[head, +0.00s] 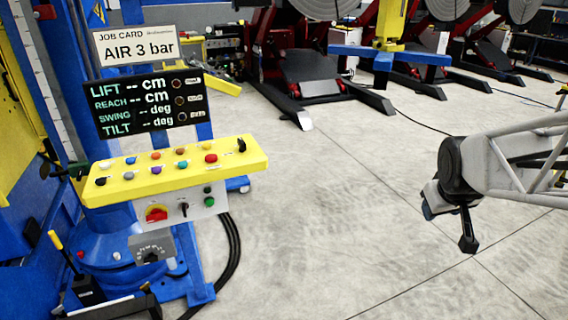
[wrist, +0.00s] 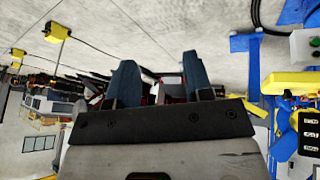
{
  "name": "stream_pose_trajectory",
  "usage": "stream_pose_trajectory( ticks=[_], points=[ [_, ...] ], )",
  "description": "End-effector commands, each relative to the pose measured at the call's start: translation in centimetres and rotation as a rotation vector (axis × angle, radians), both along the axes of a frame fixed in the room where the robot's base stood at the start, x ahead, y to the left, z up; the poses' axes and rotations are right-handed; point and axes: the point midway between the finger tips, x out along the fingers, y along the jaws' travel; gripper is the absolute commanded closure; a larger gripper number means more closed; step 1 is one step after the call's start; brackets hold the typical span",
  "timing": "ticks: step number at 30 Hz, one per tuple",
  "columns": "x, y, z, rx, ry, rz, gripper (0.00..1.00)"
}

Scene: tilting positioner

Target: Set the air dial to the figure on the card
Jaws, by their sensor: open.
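The job card (head: 136,46) at the upper left in the head view reads "AIR 3 bar". The air dial (head: 152,250) is a dark knob on a grey plate with a scale, low on the blue stand under the yellow control panel. Its pointer setting is too small to read. My gripper (head: 448,222) is at the right in the head view, well apart from the dial and above open floor. In the wrist view, its two fingers (wrist: 160,82) stand apart with nothing between them. The dial is not seen in the wrist view.
The yellow control panel (head: 175,172) has several coloured buttons; a red switch (head: 156,213) sits below it. A black display (head: 146,103) shows LIFT, REACH, SWING and TILT without values. Black cables (head: 233,255) hang right of the stand. The floor (head: 330,200) between stand and gripper is clear.

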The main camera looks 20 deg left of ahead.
Motion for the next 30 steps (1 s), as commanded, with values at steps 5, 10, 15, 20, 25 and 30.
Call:
stream_pose_trajectory(
  ticks=[5, 10, 15, 20, 25, 30],
  points=[
    [4.6, 3.0, -1.0, -0.029, -0.055, 0.106, 0.53],
    [8.5, 6.1, -2.1, -0.055, -0.109, 0.205, 0.53],
    [12.3, 9.6, -3.5, -0.078, -0.166, 0.306, 0.53],
    [15.5, 13.1, -5.0, -0.098, -0.220, 0.400, 0.53],
    [18.5, 17.1, -7.0, -0.117, -0.278, 0.501, 0.53],
    [21.2, 21.3, -9.1, -0.134, -0.339, 0.601, 0.53]
  ],
)
